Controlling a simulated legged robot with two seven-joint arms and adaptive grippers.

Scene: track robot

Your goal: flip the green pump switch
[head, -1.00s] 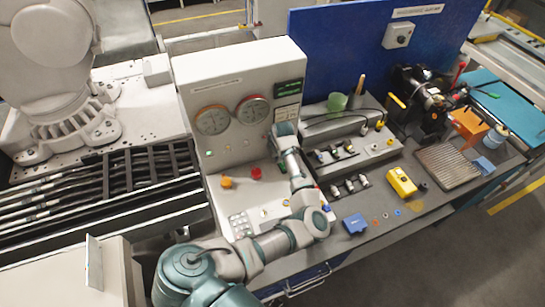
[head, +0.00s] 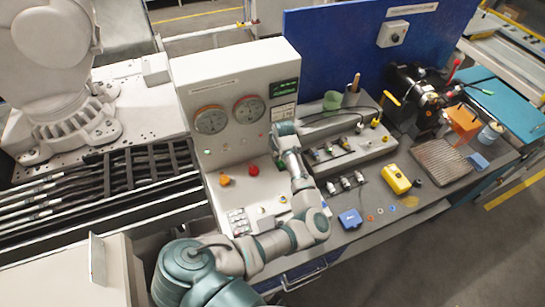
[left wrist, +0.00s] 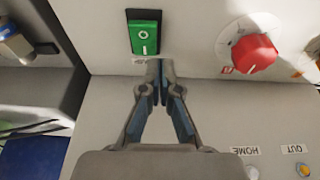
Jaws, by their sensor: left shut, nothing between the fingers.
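The green pump switch (left wrist: 145,36) is a green rocker in a black frame on the pale panel, near the top of the left wrist view. It bears a circle mark and a bar mark. My left gripper (left wrist: 159,66) is shut and empty, with its fingertips just below the switch in that view. I cannot tell whether they touch the panel. My right gripper is not in view.
A red rotary knob (left wrist: 254,54) sits right of the switch in the left wrist view. Two round gauges (head: 210,119) and a green display (head: 286,87) are on the console. A grey fixture block (head: 375,146) with fittings stands close to the right of my left forearm.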

